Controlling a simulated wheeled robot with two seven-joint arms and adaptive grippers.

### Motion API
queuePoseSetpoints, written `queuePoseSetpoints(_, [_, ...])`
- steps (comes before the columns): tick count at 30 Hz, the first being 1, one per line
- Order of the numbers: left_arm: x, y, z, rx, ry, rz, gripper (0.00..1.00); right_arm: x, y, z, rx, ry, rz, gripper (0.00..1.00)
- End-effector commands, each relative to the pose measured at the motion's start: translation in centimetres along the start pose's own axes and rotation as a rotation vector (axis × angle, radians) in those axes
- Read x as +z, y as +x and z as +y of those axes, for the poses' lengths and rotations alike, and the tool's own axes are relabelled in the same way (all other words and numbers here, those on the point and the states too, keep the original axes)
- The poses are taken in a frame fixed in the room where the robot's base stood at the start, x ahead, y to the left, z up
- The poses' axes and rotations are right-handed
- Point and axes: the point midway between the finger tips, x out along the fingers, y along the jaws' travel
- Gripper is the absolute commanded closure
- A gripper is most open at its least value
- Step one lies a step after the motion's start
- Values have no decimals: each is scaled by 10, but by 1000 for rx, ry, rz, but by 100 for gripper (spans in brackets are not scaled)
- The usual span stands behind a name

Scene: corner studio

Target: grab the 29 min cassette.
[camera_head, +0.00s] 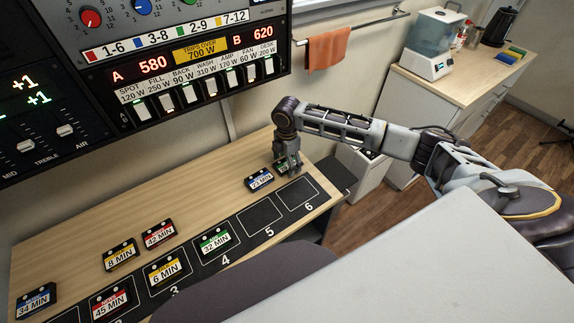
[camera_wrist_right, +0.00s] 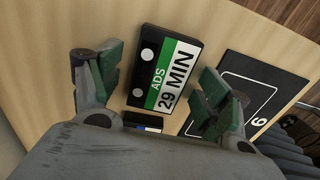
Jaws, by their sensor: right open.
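The 29 min cassette (camera_wrist_right: 171,74) is black with a green and white label reading ADS, and lies flat on the wooden desk. In the wrist view it lies between the two spread green-padded fingers of my right gripper (camera_wrist_right: 160,88), with bare desk showing on both sides. In the head view the cassette (camera_head: 280,168) is mostly hidden by my right gripper (camera_head: 289,167), which points down over it. The right gripper is open and holds nothing. My left gripper is in neither view.
A blue-label cassette (camera_head: 260,179) lies just left of the gripper. Several other cassettes lie farther left, including the green-label 32 min cassette (camera_head: 214,241) in slot 4. Slots 5 (camera_head: 259,216) and 6 (camera_head: 297,194) are empty. The control panel (camera_head: 190,60) overhangs the desk's back.

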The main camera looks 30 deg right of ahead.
Motion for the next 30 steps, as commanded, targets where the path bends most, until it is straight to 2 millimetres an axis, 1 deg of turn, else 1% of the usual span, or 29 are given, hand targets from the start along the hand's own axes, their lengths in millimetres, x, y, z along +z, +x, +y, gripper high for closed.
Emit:
queuePoseSetpoints(7, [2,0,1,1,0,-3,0,0,0,0,0,0,0,23])
queuePoseSetpoints(8, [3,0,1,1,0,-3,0,0,0,0,0,0,0,26])
queuePoseSetpoints(19, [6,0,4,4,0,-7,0,0,0,0,0,0,0,73])
queuePoseSetpoints(26, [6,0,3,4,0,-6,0,0,-1,0,0,0,0,73])
queuePoseSetpoints(30, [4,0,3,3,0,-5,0,0,-5,0,1,0,0,73])
